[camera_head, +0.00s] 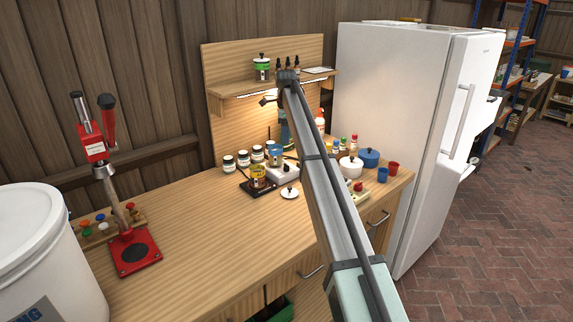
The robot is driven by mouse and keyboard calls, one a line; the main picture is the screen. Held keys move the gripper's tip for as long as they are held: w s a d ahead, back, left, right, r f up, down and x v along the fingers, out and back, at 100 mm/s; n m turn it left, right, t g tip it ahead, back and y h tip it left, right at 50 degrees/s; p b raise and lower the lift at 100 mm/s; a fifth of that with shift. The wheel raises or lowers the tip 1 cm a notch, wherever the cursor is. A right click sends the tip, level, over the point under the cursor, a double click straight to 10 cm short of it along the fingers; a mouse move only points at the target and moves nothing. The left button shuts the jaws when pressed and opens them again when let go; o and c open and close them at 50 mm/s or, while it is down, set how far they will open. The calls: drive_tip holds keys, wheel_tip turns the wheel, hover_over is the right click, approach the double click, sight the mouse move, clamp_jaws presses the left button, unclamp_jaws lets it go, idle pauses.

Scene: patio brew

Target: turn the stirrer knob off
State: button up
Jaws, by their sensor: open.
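A small white appliance (283,174), which looks like the stirrer, stands on the wooden bench below the shelf. A blue can or jar (275,155) is on or just behind it; I cannot tell which. The stirrer's knob is too small to make out, so its setting does not show. My gripper (289,150) hangs at the end of my arm, pointing down close above the stirrer's right side. It is small and partly dark in the picture. Its jaws are open and I see nothing held in them.
An amber jar (258,177) on a dark base stands left of the stirrer. A white lid (289,192) lies in front. A white pot (350,167), blue pot (369,158) and cups stand right, past my arm. A red press (133,250) stands left; the bench (195,225) between is clear.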

sight(286, 167)
wheel_tip(286, 167, down, 13)
idle(0.5)
clamp_jaws()
idle(0.5)
